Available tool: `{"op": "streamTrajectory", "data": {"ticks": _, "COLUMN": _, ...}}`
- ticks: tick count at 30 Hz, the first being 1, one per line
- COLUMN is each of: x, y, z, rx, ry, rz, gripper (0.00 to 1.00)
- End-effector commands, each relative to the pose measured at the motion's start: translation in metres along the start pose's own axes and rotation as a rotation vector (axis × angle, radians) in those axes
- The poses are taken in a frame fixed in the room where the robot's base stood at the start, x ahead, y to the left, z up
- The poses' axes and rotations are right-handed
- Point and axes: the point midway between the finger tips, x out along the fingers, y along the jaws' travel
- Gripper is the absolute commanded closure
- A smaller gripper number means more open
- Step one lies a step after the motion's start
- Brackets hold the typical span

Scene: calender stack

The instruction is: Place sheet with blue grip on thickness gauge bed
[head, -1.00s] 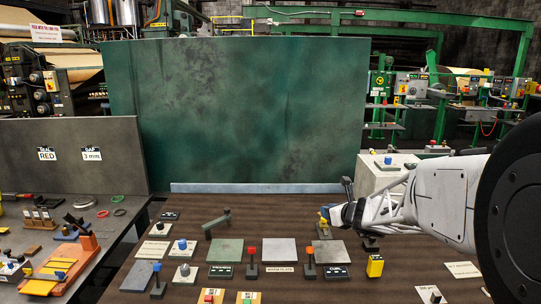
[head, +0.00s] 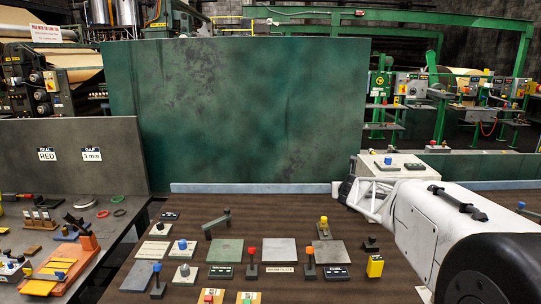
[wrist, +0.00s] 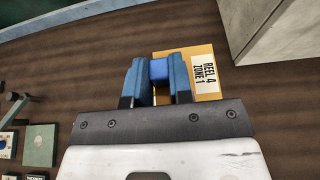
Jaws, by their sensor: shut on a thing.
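My gripper (wrist: 157,82) is shut on the blue grip (wrist: 159,70) of a tan sheet labelled REEL 4 ZONE 1 (wrist: 175,57) in the wrist view. In the head view my gripper (head: 344,190) is at the back of the brown table, left of a pale block; the sheet is hidden there. A green square plate (head: 226,251) and a grey square plate (head: 279,251) lie nearer the front, with a dark jointed arm (head: 218,223) behind the green one. I cannot tell which is the thickness gauge bed.
The pale block (wrist: 270,35) stands close to the right of the sheet. Knobbed posts, red (head: 252,258) and orange (head: 310,262), flank the grey plate. A yellow-knobbed stand (head: 323,228) is behind it. A yellow block (head: 375,265) lies at right. A green panel (head: 235,110) closes the back.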

Motion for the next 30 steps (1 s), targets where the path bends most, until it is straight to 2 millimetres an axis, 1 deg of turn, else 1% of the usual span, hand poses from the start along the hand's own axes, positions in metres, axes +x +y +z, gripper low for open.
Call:
{"op": "streamTrajectory", "data": {"ticks": 5, "x": 0.000, "y": 0.001, "z": 0.000, "rx": 0.000, "ry": 0.000, "rz": 0.001, "gripper": 1.00}}
{"op": "streamTrajectory", "data": {"ticks": 8, "x": 0.000, "y": 0.005, "z": 0.000, "rx": 0.000, "ry": 0.000, "rz": 0.002, "gripper": 1.00}}
{"op": "streamTrajectory", "data": {"ticks": 14, "x": 0.001, "y": 0.028, "z": 0.000, "rx": -0.003, "ry": 0.002, "rz": 0.004, "gripper": 1.00}}
{"op": "streamTrajectory", "data": {"ticks": 21, "x": 0.000, "y": 0.061, "z": 0.000, "rx": -0.003, "ry": 0.001, "rz": 0.004, "gripper": 1.00}}
{"op": "streamTrajectory", "data": {"ticks": 25, "x": 0.000, "y": 0.069, "z": 0.000, "rx": -0.001, "ry": 0.000, "rz": 0.002, "gripper": 1.00}}
{"op": "streamTrajectory", "data": {"ticks": 30, "x": 0.000, "y": 0.070, "z": 0.000, "rx": -0.001, "ry": 0.000, "rz": 0.001, "gripper": 1.00}}
